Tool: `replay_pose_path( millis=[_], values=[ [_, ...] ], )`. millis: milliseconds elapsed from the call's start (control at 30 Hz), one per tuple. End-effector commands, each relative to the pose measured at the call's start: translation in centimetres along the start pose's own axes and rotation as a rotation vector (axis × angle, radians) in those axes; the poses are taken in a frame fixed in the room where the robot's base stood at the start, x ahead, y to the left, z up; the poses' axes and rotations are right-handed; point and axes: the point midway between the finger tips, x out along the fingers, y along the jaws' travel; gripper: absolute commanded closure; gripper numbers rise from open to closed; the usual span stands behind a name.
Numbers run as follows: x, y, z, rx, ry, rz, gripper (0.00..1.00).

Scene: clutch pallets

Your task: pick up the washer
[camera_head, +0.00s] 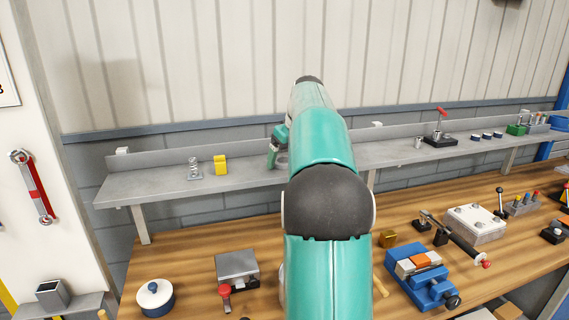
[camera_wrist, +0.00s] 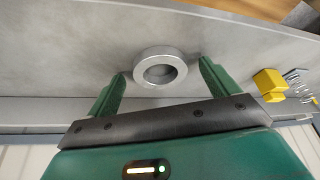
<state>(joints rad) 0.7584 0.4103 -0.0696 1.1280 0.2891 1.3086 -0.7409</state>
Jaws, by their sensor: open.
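The washer (camera_wrist: 160,53) is a grey metal ring lying on the grey shelf in the wrist view. My gripper (camera_wrist: 160,75) is open, with its two green fingers pointing toward the shelf. The washer lies between and slightly beyond the fingertips, with a gap to each side, so the fingers are not closed on it. In the head view my gripper (camera_head: 274,158) is partly hidden behind my teal arm, above the shelf. A sliver of grey beside it may be the washer, but I cannot tell.
The shelf (camera_head: 140,187) holds a spring (camera_head: 194,168) and a yellow block (camera_head: 220,165) left of my gripper. A lever device (camera_head: 438,132) stands on the right. The wooden bench (camera_head: 190,250) below carries a blue vise (camera_head: 422,283) and other fixtures.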

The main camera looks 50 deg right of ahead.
Motion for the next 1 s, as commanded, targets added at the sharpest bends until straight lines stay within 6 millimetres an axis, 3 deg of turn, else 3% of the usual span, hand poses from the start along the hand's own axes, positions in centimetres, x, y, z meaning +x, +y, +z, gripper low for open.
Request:
replay_pose_path(
  millis=[100,367,767,933,1000],
  values=[
    [0.0,0.0,0.0,0.0,0.0,0.0,0.17],
    [-0.1,0.0,0.0,0.0,0.0,0.0,0.68],
    [-0.7,0.0,-0.3,-0.001,0.002,0.001,0.69],
    [-2.8,0.1,-1.2,-0.001,0.004,0.004,0.69],
    [-4.6,-0.3,-0.8,0.0,0.005,0.004,0.69]
  ],
)
